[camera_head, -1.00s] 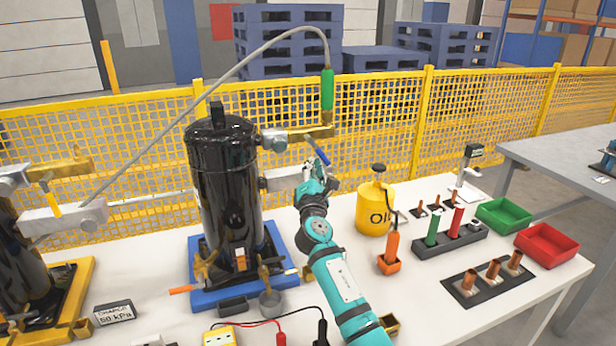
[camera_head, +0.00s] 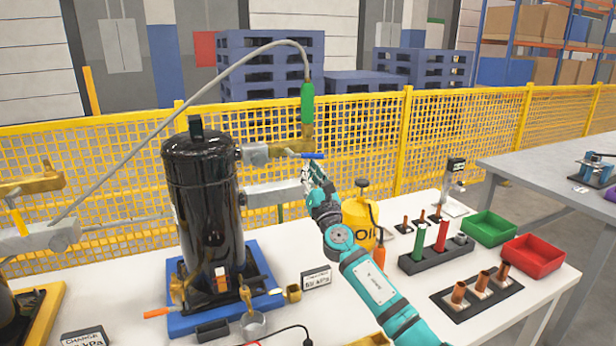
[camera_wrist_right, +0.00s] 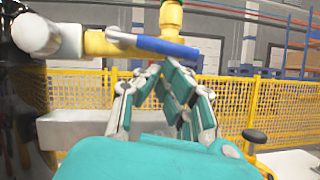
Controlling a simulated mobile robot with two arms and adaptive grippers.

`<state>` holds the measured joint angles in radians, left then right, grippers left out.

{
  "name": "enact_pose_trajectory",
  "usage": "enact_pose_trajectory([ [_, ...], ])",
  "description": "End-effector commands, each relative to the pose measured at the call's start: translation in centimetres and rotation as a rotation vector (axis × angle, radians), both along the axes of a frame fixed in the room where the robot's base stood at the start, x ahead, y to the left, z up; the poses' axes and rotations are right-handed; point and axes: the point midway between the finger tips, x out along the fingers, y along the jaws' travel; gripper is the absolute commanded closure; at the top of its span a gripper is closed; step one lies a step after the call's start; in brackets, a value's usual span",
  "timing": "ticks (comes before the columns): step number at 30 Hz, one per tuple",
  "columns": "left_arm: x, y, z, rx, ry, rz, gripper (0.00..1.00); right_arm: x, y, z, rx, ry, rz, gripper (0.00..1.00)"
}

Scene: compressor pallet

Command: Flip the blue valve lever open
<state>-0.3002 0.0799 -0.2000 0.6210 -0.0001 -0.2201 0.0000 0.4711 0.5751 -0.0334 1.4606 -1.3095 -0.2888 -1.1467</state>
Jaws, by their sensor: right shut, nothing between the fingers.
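The blue valve lever (camera_head: 313,156) sits on the brass valve below the green hose fitting (camera_head: 307,102), beside the black compressor (camera_head: 207,215). It lies nearly level and points right, roughly in line with the valve's pipe. It also shows in the right wrist view as a blue bar (camera_wrist_right: 168,47) across the brass body (camera_wrist_right: 100,43). My right gripper (camera_head: 306,168) is shut and empty just below the lever. In the wrist view its fingertips (camera_wrist_right: 160,68) are close under the bar; I cannot tell whether they touch it. My left gripper is not in view.
A grey block fitting (camera_head: 275,194) juts from the compressor just left of my right gripper. A yellow oil can (camera_head: 360,220) stands to the right. A yellow mesh fence (camera_head: 450,135) runs behind the table. Green (camera_head: 488,230) and red (camera_head: 533,256) bins sit at the right.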

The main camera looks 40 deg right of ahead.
Motion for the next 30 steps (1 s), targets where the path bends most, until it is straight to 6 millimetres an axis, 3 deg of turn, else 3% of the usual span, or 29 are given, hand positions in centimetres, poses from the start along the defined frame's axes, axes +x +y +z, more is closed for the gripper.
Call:
enact_pose_trajectory([
  [25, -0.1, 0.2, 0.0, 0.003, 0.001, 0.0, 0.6, -0.1, -0.3, 0.5, 0.002, -0.001, 0.0, 1.0],
  [30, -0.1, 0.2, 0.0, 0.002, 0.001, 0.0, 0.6, -1.3, 0.1, -0.3, 0.0, 0.002, 0.001, 1.0],
])
